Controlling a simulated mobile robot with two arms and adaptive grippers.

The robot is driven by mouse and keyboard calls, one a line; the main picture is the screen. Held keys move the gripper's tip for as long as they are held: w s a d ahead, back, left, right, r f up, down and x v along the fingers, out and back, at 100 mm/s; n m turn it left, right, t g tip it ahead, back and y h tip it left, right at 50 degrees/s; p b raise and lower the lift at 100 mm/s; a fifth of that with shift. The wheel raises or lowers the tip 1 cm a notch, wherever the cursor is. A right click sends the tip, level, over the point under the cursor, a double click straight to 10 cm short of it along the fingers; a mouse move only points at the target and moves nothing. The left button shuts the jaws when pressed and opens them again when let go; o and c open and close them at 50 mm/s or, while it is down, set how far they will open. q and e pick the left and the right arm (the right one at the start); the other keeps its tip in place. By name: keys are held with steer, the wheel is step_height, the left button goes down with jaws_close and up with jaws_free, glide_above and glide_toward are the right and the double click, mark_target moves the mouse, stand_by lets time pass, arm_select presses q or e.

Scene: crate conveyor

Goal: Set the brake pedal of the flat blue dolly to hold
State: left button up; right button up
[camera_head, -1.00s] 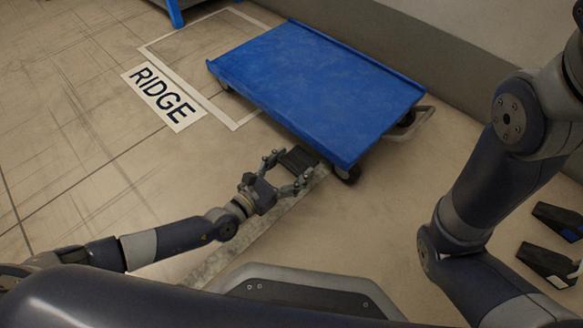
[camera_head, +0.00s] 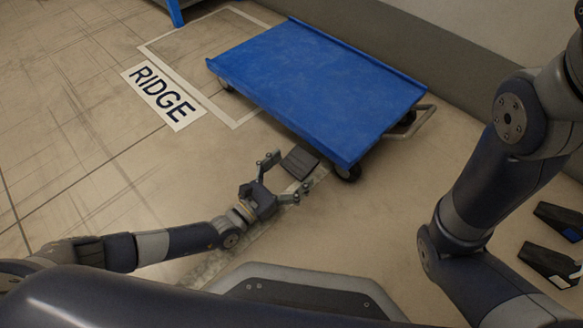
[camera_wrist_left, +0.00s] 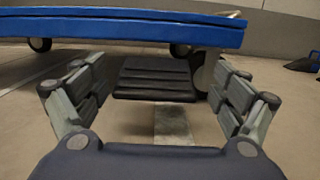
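The flat blue dolly (camera_head: 320,85) stands on the floor beside the far wall. Its brake pedal (camera_head: 300,161) is a dark ribbed plate low at the near edge, close to a wheel (camera_head: 349,172). My left gripper (camera_head: 289,173) is open just in front of the pedal, with nothing held. In the left wrist view, the pedal (camera_wrist_left: 155,80) lies ahead between the spread fingers (camera_wrist_left: 157,88), with floor visible before it. I cannot tell from its tilt whether the brake holds. My right arm shows at the right, but its gripper is out of view.
A white-taped floor outline and a RIDGE floor label (camera_head: 163,96) lie left of the dolly. A dolly handle (camera_head: 412,122) sticks out at its right end. Two dark wedges (camera_head: 559,219) (camera_head: 549,264) lie on the floor at far right. Floor left of the gripper is clear.

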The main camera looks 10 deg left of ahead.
arm_select(q)
steer(key=shift+a, duration=0.1)
steer(key=shift+s+a+f, duration=0.1)
steer(key=shift+s+a, duration=0.1)
steer(key=shift+s, duration=0.05)
steer(key=v, duration=1.1)
steer(key=shift+s, duration=0.1)
steer(key=shift+a, duration=0.1)
